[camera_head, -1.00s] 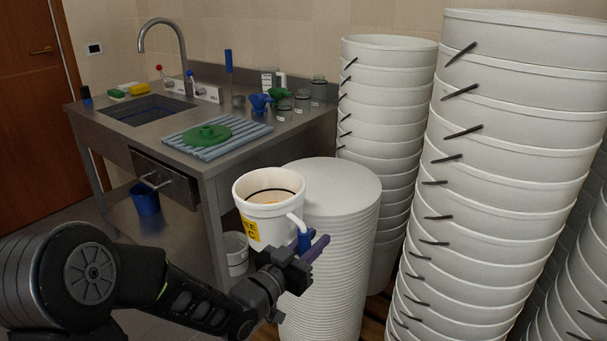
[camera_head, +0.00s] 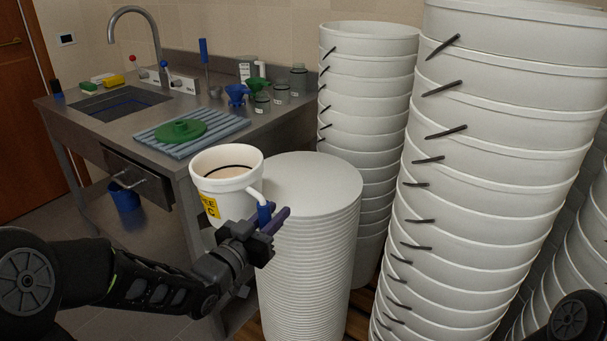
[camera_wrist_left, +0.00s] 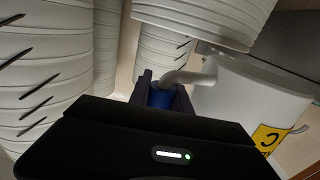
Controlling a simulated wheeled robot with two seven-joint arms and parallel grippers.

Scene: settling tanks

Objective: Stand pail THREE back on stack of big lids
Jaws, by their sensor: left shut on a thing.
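The white pail (camera_head: 227,180) with a yellow label is held in the air, roughly upright, in front of and left of the stack of big lids. Only part of its lettering can be read. My left gripper (camera_head: 267,222) is shut on the blue grip of its handle; the pail (camera_wrist_left: 250,108) and blue grip (camera_wrist_left: 161,97) also show in the left wrist view. The stack of big lids (camera_head: 312,185) is a tall white column with a bare flat top. The pail overlaps its left edge in the head view. My right gripper is out of view.
Tall stacks of white buckets (camera_head: 365,95) (camera_head: 490,150) stand behind and right of the lids. A steel sink table (camera_head: 190,165) is at the left, with a green lid (camera_head: 181,131) on a blue-grey mat. A blue bucket (camera_head: 125,197) is below.

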